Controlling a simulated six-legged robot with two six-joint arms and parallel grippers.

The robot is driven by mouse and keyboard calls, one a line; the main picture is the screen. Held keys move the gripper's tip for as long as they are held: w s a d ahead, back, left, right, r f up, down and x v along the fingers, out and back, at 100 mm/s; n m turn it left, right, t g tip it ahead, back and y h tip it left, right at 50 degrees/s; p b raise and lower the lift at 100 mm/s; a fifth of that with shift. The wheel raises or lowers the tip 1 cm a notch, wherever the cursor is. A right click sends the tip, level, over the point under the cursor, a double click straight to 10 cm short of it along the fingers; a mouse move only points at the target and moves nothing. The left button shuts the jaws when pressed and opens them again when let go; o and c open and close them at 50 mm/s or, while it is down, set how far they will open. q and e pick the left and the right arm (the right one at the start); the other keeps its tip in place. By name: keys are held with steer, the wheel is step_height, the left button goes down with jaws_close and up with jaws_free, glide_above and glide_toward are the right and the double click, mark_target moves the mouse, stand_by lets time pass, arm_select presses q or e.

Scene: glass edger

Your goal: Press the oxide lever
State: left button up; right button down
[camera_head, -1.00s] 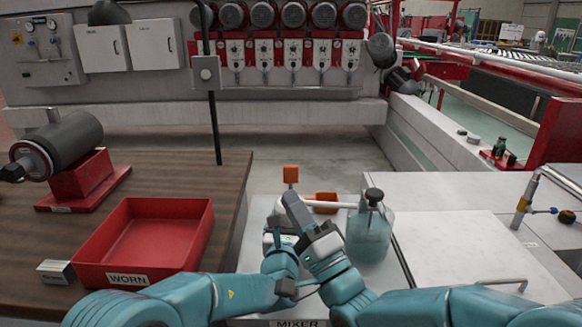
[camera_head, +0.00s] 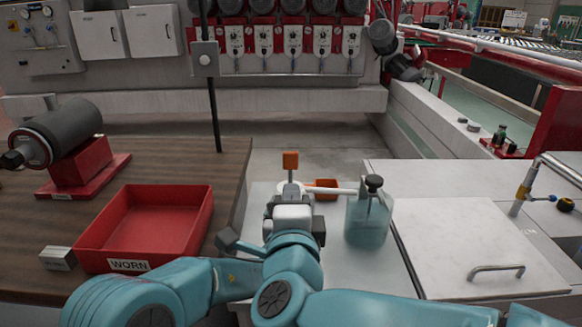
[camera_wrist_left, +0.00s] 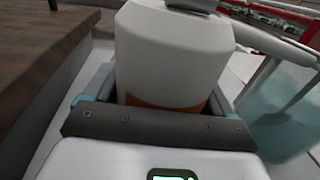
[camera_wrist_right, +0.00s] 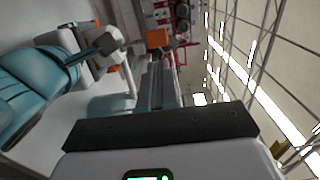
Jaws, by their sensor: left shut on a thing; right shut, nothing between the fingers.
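The orange lever paddle (camera_head: 290,160) stands up above the white bottle, just beyond my right gripper. It also shows in the right wrist view (camera_wrist_right: 158,38). My right gripper (camera_head: 290,199) is shut and empty, its fingers pointing towards the lever; I cannot tell whether they touch. In the right wrist view, its fingers (camera_wrist_right: 157,86) end just below the paddle. The white bottle with an orange band (camera_wrist_left: 170,50) fills the left wrist view. My left gripper (camera_wrist_left: 160,105) is shut on it. In the head view, my right arm hides most of the left gripper and bottle.
A teal-liquid jar (camera_head: 368,222) stands close to the right of my grippers. A small orange tray (camera_head: 326,195) lies behind the white spout. A red WORN tray (camera_head: 100,235) is on the wooden bench. A white lid with a handle (camera_head: 470,230) lies at right.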

mark_target(291, 158)
steer(key=shift+w, duration=0.1)
steer(key=w, duration=0.9)
steer(key=shift+w, duration=0.4)
steer(key=shift+w+r+g, duration=0.25)
steer(key=shift+w+g, duration=0.3)
steer(key=shift+g, duration=0.05)
steer(key=shift+w, duration=0.35)
steer(key=s+r, duration=0.2)
steer(key=s, duration=0.8)
steer(key=shift+w+r, duration=0.1)
stand_by(1.8)
